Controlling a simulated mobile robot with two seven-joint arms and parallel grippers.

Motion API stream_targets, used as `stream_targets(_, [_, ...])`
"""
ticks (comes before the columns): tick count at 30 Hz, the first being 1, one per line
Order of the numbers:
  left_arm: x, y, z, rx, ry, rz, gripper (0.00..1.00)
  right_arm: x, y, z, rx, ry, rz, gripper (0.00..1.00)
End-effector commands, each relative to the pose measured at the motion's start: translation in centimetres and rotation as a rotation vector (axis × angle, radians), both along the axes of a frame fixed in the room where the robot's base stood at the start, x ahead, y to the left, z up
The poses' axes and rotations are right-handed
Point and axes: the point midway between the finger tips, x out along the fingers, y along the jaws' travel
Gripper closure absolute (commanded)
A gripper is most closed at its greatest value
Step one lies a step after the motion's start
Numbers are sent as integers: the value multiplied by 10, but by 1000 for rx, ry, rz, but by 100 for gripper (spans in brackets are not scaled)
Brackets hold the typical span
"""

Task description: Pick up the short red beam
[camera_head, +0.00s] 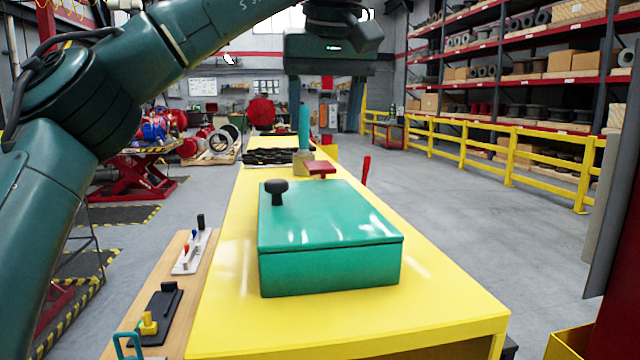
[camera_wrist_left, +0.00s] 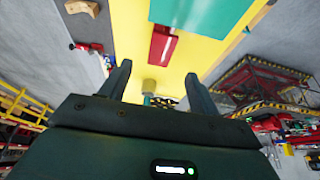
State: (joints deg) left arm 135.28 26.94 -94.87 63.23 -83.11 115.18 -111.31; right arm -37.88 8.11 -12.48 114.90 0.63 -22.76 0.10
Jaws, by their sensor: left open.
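A short red beam (camera_head: 320,168) is on the yellow table just behind the teal box (camera_head: 330,270). My left gripper (camera_head: 325,112) points down above and behind the beam. My right gripper is not in view.
A thin red upright piece (camera_head: 366,170) stands right of the beam. A teal cylinder (camera_head: 303,127) rises from a beige block to its left. A black knob (camera_head: 276,190) tops the box. A wooden side board (camera_head: 180,290) holds small fixtures. The table's right side is clear.

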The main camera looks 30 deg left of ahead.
Motion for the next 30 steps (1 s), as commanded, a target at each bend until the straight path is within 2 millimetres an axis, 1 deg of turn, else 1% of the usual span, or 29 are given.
stream_targets(1, [4,3,-16,-3,5,0,38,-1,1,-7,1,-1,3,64])
stream_targets(4, [10,8,-34,-3,4,0,38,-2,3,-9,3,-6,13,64])
stream_targets(6, [13,10,-43,-2,2,0,38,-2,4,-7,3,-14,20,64])
stream_targets(9, [16,13,-53,-2,2,0,38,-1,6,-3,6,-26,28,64])
stream_targets(14, [19,15,-61,0,1,1,38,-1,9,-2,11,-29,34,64])
stream_targets(21, [28,23,-93,0,2,2,38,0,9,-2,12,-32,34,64])
stream_targets(24, [31,25,-102,-1,1,1,38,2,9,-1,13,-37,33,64])
stream_targets(30, [32,26,-105,-1,-1,1,38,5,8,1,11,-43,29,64])
